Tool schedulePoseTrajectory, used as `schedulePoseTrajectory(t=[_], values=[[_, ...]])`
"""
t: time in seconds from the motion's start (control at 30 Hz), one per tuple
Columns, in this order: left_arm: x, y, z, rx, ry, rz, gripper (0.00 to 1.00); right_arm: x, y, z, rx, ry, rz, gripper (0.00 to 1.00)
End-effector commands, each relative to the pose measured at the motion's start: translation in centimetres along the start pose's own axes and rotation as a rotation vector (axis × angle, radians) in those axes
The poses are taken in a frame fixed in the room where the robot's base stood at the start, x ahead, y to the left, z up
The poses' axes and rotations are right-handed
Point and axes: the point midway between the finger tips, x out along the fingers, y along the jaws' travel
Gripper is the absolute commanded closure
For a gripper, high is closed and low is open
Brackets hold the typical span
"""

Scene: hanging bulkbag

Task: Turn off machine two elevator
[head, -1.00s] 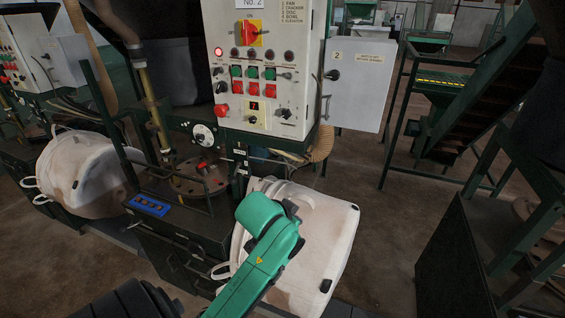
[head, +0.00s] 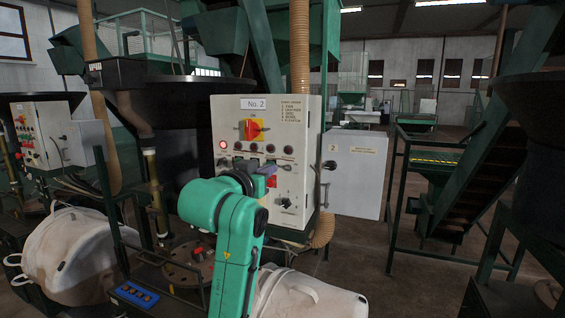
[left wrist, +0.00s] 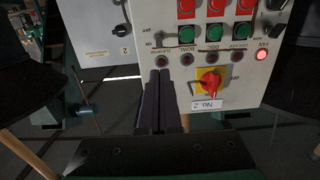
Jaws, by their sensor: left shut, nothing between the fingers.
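The machine two control panel (head: 310,130) carries a "No. 2" plate (head: 253,104) and a red-and-yellow main switch (head: 251,129). The panel also shows upside down in the left wrist view (left wrist: 205,75). The lamp at the fan end (left wrist: 263,55) glows red; the elevator lamp (left wrist: 161,59) at the other end is dark.
A grey cabinet door (head: 357,172) marked 2 stands open right of the panel. Below are white bulk bags (head: 75,250) and a blue switch box (head: 136,294). A ribbed hose (head: 323,232) hangs beside the panel. Green stairs (head: 460,180) stand to the right.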

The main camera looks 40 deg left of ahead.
Motion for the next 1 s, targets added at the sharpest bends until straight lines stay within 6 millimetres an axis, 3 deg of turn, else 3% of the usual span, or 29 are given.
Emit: schedulePoseTrajectory(t=[0.3, 0.43, 0.87, 1.0], values=[[6.4, 0.0, -0.4, -0.001, -0.007, 0.001, 1.0, -3.8, -0.1, -0.4, 0.0, 0.0, -0.003, 0.5], [8.2, 0.0, -0.3, 0.0, -0.004, 0.0, 1.0, -4.5, -0.1, -0.5, 0.0, 0.001, -0.003, 0.5], [9.0, 0.1, 0.1, 0.001, 0.0, 0.0, 1.0, -4.5, -0.1, -0.5, 0.001, 0.001, -0.003, 0.5], [9.0, 0.1, 0.5, 0.001, 0.023, 0.001, 1.0, -3.6, -0.1, -0.4, 0.001, 0.001, -0.003, 0.5]])
